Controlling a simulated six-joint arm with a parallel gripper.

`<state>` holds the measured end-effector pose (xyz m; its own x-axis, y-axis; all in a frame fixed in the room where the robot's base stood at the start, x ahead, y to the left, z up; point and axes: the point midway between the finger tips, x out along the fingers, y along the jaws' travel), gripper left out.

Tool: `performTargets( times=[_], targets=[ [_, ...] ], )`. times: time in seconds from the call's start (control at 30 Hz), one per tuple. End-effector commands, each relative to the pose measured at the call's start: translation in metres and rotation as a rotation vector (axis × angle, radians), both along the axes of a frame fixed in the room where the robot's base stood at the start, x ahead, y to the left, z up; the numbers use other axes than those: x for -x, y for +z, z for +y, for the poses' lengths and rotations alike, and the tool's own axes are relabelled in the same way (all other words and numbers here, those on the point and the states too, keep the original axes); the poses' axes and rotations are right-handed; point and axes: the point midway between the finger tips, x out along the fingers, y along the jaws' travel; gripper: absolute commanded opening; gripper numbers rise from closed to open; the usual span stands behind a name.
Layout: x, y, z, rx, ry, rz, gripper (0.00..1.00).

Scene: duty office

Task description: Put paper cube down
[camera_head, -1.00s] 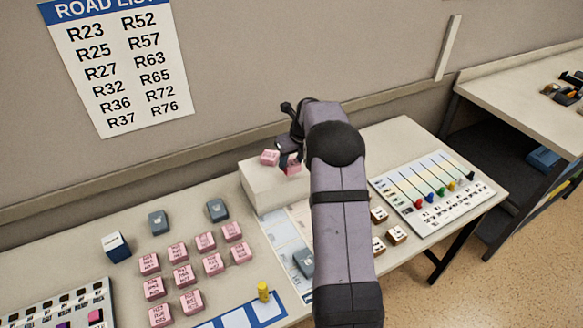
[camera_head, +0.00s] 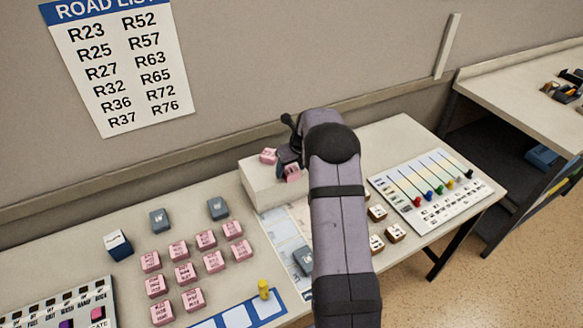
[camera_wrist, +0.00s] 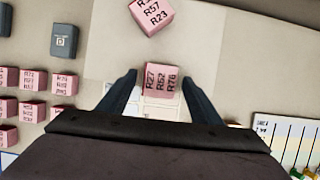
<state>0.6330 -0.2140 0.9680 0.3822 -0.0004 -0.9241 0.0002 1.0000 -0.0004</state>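A pink paper cube (camera_wrist: 162,80) marked R27, R52, R76 is between my gripper's fingers in the wrist view. My gripper (camera_wrist: 161,78) is open, with a narrow gap showing on each side of the cube. The cube also shows in the head view (camera_head: 292,173), by the front edge of the white box (camera_head: 262,192) top. A second pink cube (camera_head: 268,156) sits on the box top to its left; it also shows in the wrist view (camera_wrist: 152,14). My arm hides the right part of the box.
Several pink cubes (camera_head: 214,262) stand in rows left of the box, with grey blocks (camera_head: 218,208) behind them. A yellow peg (camera_head: 263,289) stands in front. A board with coloured sliders (camera_head: 430,190) and small wooden blocks (camera_head: 396,232) are on the right.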

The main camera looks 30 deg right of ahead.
Motion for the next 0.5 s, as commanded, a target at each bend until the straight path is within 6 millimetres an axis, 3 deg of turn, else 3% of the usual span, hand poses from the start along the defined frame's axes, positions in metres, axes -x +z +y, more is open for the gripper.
performTargets(
  times=[0.27,0.5],
  targets=[
    [0.0,0.004,0.0,0.001,0.0,-0.002,0.59],
    [0.008,0.024,-0.001,0.002,0.0,-0.004,0.59]
  ],
)
